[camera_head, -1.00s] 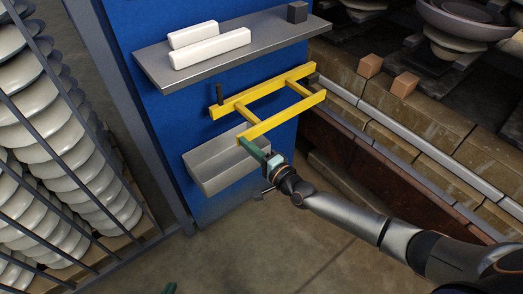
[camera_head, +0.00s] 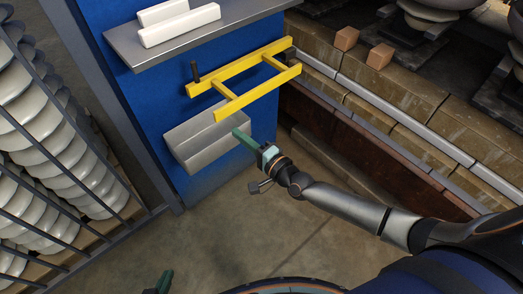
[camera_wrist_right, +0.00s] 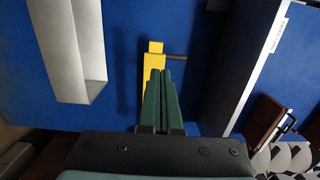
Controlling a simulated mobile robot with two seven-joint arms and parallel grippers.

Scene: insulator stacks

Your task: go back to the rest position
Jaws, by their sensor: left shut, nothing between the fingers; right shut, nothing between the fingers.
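My right gripper (camera_head: 237,134) has green fingers and is shut and empty. In the head view its tips are just right of the grey metal tray and below the yellow ladder-shaped frame. In the right wrist view the shut fingers (camera_wrist_right: 161,76) point toward the end of the yellow frame (camera_wrist_right: 153,62); I cannot tell the gap. My left gripper (camera_head: 165,281) shows only as green fingertips at the bottom edge, shut, low over the floor and away from everything.
The grey tray (camera_head: 181,133) and yellow frame (camera_head: 230,108) are on a blue panel (camera_head: 150,95). A grey shelf (camera_head: 215,37) above holds white bars (camera_head: 180,25). A barred rack of white insulators (camera_head: 45,125) stands left, a brick ledge (camera_head: 400,90) right. Floor (camera_head: 235,220) is clear.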

